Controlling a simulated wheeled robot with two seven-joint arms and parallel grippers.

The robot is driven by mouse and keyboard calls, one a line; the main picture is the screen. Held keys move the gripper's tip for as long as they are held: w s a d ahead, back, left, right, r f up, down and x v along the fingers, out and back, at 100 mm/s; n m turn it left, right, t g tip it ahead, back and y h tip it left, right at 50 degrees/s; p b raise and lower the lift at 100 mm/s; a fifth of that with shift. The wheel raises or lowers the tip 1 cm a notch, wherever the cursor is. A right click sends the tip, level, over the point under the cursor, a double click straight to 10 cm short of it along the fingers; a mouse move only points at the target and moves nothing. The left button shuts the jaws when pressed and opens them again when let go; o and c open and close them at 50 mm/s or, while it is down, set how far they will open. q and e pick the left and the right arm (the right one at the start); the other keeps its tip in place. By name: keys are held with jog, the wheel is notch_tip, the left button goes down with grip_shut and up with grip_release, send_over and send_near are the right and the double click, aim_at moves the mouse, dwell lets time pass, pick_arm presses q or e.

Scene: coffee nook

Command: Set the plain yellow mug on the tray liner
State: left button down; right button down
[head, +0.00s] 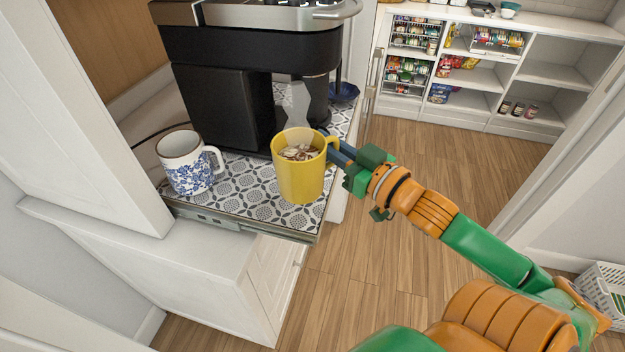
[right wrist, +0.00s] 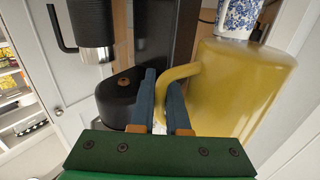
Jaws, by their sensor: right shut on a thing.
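The plain yellow mug (head: 298,180) is upright over the front right part of the patterned grey-and-white tray liner (head: 245,205). Brown and white contents show inside it. Whether its base touches the liner is hard to tell. My right gripper (head: 335,150) comes from the right and is shut on the mug's handle. In the right wrist view, the fingers (right wrist: 160,100) close around the handle, with the yellow mug body (right wrist: 240,85) to their right. My left gripper is in neither view.
A white mug with blue flowers (head: 190,165) stands on the liner's left part. A black coffee machine (head: 225,100) stands behind. A dark blue bowl (head: 344,92) is at the back right. The tray's front edge drops to a white cabinet (head: 265,290).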

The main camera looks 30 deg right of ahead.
jog(key=w+f, duration=0.2)
jog(key=w+d+f, duration=0.1)
jog(key=w+f, duration=0.1)
jog(key=f, duration=0.1)
jog(key=shift+d+f, duration=0.1)
jog(key=shift+d, duration=0.1)
notch_tip(320, 180, down, 3)
jog(key=shift+w+d+f, duration=0.1)
jog(key=c, duration=0.9)
grip_release()
